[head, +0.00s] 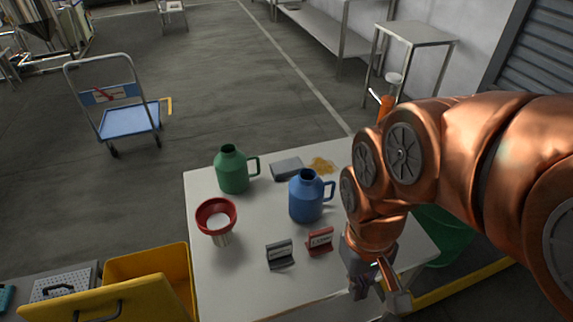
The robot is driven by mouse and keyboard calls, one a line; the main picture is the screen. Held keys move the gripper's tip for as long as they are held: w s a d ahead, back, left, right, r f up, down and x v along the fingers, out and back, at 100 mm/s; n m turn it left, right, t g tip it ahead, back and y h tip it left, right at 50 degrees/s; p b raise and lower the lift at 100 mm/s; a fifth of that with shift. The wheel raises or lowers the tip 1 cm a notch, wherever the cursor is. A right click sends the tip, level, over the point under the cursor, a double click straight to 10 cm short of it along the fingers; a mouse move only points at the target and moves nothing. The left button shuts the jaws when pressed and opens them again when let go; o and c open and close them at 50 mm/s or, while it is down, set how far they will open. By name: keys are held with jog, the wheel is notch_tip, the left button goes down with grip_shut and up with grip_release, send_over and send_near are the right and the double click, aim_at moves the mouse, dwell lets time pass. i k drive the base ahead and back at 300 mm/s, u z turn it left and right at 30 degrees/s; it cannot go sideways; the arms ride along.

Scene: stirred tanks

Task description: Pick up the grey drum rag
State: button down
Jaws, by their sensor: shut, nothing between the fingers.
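A flat grey folded piece, which looks like the grey drum rag (286,169), lies on the white table (205,278) near its far edge. It is behind the blue jug (306,198), to the right of the green jug (232,170) and beside a yellowish-brown spill (321,165). My gripper (372,287) is at the table's front right, well apart from the rag. It is shut with nothing in it. My arm comes in from the right and hides part of the table's right side.
A red funnel (216,217) stands front left. A yellow bin (150,265) is left of the table, a green container (440,232) right. A blue trolley (130,121) stands farther off.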

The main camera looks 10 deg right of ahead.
aim_at(291, 167)
jog(key=u, duration=3.4)
jog(key=k, duration=1.1)
jog(key=z, duration=1.15)
